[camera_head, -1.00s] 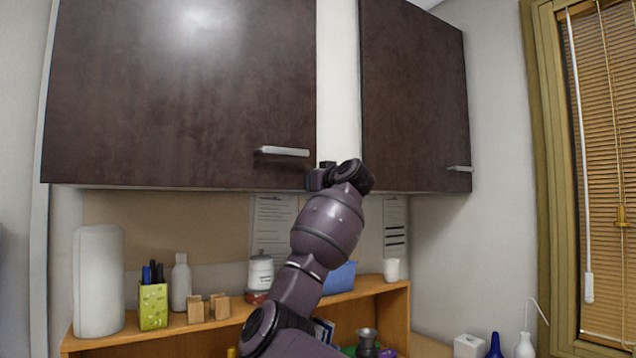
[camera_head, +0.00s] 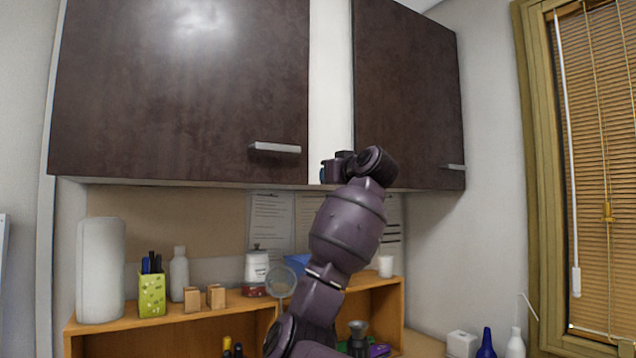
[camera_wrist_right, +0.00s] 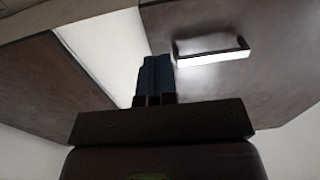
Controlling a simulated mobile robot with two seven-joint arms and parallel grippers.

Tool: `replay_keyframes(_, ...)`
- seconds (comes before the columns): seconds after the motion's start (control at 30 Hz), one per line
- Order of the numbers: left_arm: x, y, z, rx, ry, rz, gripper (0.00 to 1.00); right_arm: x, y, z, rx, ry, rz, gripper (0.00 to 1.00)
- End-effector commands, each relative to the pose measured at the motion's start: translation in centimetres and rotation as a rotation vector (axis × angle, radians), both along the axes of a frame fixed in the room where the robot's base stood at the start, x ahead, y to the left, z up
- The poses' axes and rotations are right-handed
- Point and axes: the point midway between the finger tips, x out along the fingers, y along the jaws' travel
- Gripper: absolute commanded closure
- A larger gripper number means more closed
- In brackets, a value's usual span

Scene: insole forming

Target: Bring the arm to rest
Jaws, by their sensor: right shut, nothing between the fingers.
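My right arm rises from the bottom of the head view, in front of the shelf. My right gripper (camera_head: 325,172) is at the lower edge of the cabinets, by the pale gap between the two dark doors. In the right wrist view the dark blue fingers (camera_wrist_right: 154,78) are together, with nothing held. They point toward the pale gap and the underside of the cabinets. I cannot tell from the views whether they touch anything. My left gripper does not show.
Two dark wall cabinets, left (camera_head: 180,90) and right (camera_head: 408,100), have bar handles (camera_head: 275,147). Below, a wooden shelf (camera_head: 215,318) bears a white cylinder (camera_head: 100,270), a green pen holder (camera_head: 152,295), a white bottle (camera_head: 179,272) and a jar (camera_head: 256,268). A window blind (camera_head: 600,150) hangs at right.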

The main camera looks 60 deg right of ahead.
Motion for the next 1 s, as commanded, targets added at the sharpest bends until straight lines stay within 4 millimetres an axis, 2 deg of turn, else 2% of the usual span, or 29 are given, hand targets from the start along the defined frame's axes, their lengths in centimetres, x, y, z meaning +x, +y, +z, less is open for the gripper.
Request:
replay_keyframes(0.1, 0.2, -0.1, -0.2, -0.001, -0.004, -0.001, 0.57, -1.3, 0.6, 0.0, -0.001, 0.000, -0.003, 1.00)
replay_keyframes(0.3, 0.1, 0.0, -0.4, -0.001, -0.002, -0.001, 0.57, -2.0, 1.1, 0.0, 0.000, 0.000, -0.001, 1.00)
replay_keyframes(0.53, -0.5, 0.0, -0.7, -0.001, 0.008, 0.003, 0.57, -2.0, 1.2, 0.0, -0.001, 0.003, -0.001, 1.00)
replay_keyframes(0.63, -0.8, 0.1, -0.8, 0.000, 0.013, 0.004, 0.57, -1.1, 1.6, -0.8, -0.008, 0.030, -0.004, 1.00)
replay_keyframes(0.77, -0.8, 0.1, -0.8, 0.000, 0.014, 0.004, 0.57, 1.7, 3.2, -3.7, -0.033, 0.121, -0.014, 1.00)
replay_keyframes(0.87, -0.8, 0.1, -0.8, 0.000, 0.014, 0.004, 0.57, 4.5, 5.0, -7.4, -0.060, 0.218, -0.019, 1.00)
replay_keyframes(1.0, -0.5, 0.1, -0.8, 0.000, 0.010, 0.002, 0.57, 7.8, 7.7, -13.4, -0.097, 0.351, -0.018, 1.00)
